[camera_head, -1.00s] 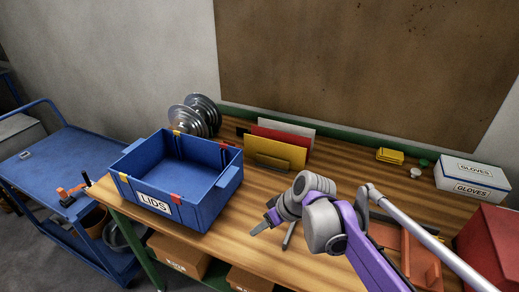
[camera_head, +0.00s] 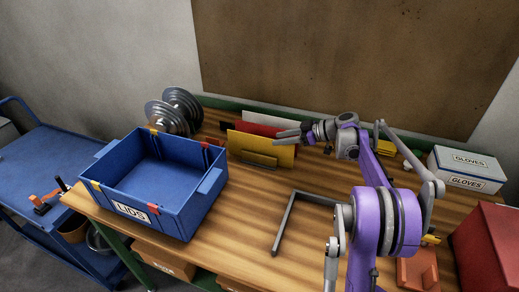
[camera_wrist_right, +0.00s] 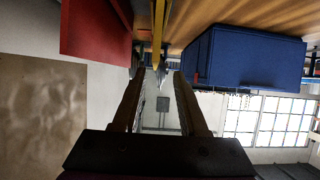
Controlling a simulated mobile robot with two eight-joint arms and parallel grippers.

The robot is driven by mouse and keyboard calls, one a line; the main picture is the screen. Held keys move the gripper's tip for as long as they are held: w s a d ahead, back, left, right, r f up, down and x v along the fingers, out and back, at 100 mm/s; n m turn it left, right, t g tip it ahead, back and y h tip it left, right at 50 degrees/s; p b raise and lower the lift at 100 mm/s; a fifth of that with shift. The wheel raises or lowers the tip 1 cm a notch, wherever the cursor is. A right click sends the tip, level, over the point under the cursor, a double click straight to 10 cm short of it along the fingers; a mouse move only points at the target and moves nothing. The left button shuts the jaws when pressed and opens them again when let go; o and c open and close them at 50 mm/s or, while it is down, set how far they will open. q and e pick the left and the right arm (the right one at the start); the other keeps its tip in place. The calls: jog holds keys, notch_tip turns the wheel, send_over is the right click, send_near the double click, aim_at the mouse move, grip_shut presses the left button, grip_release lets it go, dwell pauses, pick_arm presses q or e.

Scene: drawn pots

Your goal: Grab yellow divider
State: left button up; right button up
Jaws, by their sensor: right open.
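The yellow divider (camera_head: 248,146) stands upright at the front of a row of dividers at the back of the bench. The red divider (camera_head: 262,128) and the white divider (camera_head: 270,118) stand behind it. My right gripper (camera_head: 279,136) is open and sideways at the yellow divider's upper right, its fingers overlapping the divider in the head view. In the right wrist view, the yellow divider (camera_wrist_right: 158,22) shows edge-on ahead of the gap between the open fingers (camera_wrist_right: 157,82). The red divider (camera_wrist_right: 95,28) is to its left. Contact cannot be told. My left gripper is not in view.
A blue LIDS bin (camera_head: 165,208) stands left of the dividers, with stacked metal lids (camera_head: 172,112) behind it. A grey angled bar (camera_head: 286,222) lies on the bench. A GLOVES box (camera_head: 468,165) and red box (camera_head: 490,235) are at right. The front middle is mostly clear.

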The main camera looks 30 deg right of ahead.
aim_at(266, 139)
jog(key=x, duration=0.6)
jog(key=shift+w+p, duration=0.3)
jog(key=shift+w, duration=0.3)
jog(key=shift+s+r, duration=0.1)
jog(key=shift+r, duration=0.05)
jog(key=shift+c, duration=0.8)
grip_shut()
